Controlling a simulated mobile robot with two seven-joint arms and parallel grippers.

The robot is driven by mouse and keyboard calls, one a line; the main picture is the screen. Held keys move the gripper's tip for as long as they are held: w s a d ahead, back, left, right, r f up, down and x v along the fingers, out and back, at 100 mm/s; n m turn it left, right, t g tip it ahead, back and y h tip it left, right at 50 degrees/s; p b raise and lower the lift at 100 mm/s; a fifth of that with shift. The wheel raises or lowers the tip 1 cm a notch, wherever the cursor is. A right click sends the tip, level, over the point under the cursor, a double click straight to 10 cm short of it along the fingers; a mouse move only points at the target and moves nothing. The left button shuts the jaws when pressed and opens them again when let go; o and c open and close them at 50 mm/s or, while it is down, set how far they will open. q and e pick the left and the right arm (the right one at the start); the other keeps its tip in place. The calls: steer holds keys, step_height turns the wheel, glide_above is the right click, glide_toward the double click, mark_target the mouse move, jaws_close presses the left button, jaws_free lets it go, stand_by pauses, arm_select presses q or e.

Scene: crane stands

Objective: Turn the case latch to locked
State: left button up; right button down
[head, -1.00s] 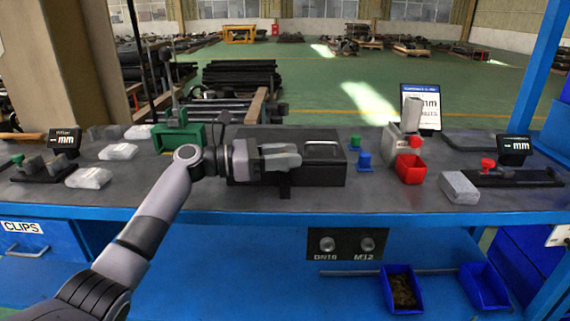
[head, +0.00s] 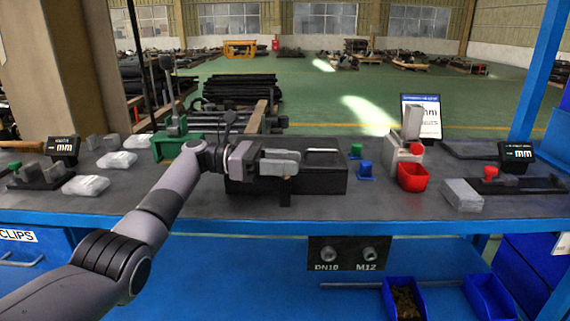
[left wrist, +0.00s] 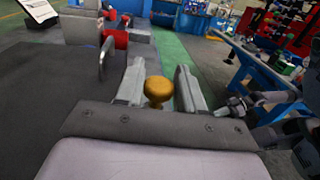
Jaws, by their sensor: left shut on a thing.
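The black case (head: 318,180) sits on the grey bench in the middle of the head view. My left gripper (head: 280,163) reaches over its left part from the left, level and pointing right. In the left wrist view a brass-coloured round knob (left wrist: 158,90) stands between the two fingers of my left gripper (left wrist: 160,88), which is shut on it. I take the knob as the case latch; in the head view the fingers hide it. Any lock marking is hidden. Grey and black parts, perhaps my right gripper (left wrist: 238,106), show small at the right of the wrist view.
A green clamp-like fixture (head: 178,142) stands left of the case. Plastic bags (head: 116,160) lie at left. The bench front before the case is clear.

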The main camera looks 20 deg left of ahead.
arm_select(q)
steer(key=shift+f, duration=0.15)
steer(key=o, duration=0.9)
steer(key=shift+o, duration=0.2)
steer(key=s+a, duration=0.1)
steer(key=a, duration=0.6)
steer(key=shift+b, duration=0.35)
steer(key=shift+s, duration=0.1)
